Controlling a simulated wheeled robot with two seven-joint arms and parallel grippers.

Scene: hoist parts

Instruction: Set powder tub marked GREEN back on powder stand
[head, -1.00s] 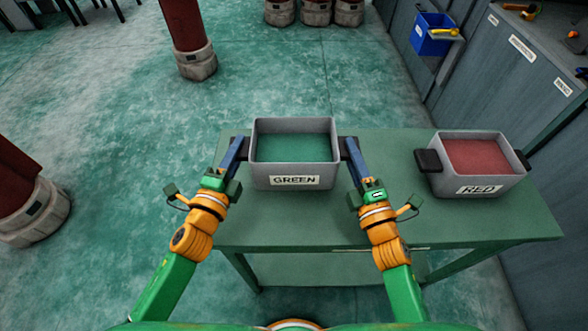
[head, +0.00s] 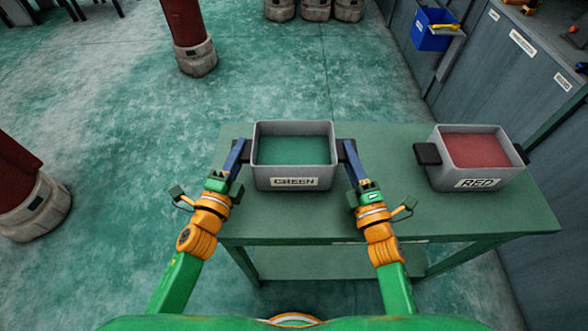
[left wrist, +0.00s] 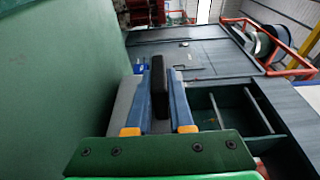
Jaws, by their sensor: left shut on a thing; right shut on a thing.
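The grey tub marked GREEN (head: 293,182), with green powder inside, is upright at the left part of the green powder stand (head: 375,215). I cannot tell whether its base touches the stand top. My left gripper (head: 238,152) is shut on the tub's left black handle, which also shows between the blue fingers in the left wrist view (left wrist: 159,90). My right gripper (head: 350,152) is shut on the right handle, largely hidden by the fingers.
A grey tub marked RED (head: 477,183) with red powder stands on the right part of the stand. Grey cabinets (head: 510,85) with a blue bin (head: 433,32) rise at the right. Red columns (head: 187,30) stand on the floor beyond. The stand top between the tubs is clear.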

